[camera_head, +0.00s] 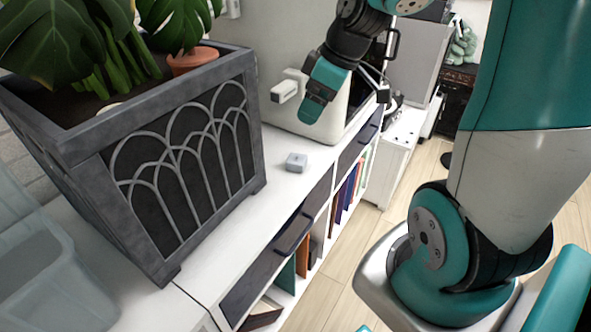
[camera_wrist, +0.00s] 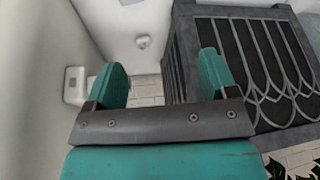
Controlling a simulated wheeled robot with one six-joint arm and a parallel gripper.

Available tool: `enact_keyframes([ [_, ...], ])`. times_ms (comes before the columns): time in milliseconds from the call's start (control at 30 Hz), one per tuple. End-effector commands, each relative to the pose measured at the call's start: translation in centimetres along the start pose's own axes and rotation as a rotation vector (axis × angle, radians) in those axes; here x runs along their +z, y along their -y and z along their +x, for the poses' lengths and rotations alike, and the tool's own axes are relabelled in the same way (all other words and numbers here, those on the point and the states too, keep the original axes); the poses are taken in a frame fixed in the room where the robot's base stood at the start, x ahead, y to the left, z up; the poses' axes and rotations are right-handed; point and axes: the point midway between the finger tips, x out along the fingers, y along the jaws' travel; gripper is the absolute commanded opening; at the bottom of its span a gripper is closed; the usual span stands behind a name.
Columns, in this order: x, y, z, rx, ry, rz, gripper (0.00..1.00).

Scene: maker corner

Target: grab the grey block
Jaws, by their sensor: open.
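The small grey block (camera_head: 296,162) lies on the white cabinet top (camera_head: 262,215), in front of a white machine and to the right of the big planter.
A large dark grey planter (camera_head: 112,158) with leafy plants stands left of the block; it also shows in the wrist view (camera_wrist: 180,70). The white machine (camera_head: 318,122) stands behind. A clear bin (camera_head: 40,270) is at lower left. Cabinet top around the block is bare.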

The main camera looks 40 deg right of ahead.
Motion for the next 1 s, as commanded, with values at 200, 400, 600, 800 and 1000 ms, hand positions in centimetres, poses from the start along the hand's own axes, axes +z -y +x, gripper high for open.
enact_keyframes([
  [200,2.8,-4.0,1.5,0.043,-0.004,-0.010,0.79],
  [400,2.9,-4.2,5.6,0.041,-0.002,-0.011,0.79],
  [600,2.9,-4.4,10.0,0.042,-0.002,-0.010,0.79],
  [800,2.8,-4.6,12.4,0.045,-0.004,-0.010,0.79],
  [1000,2.9,-4.8,14.0,0.044,-0.003,-0.009,0.79],
])
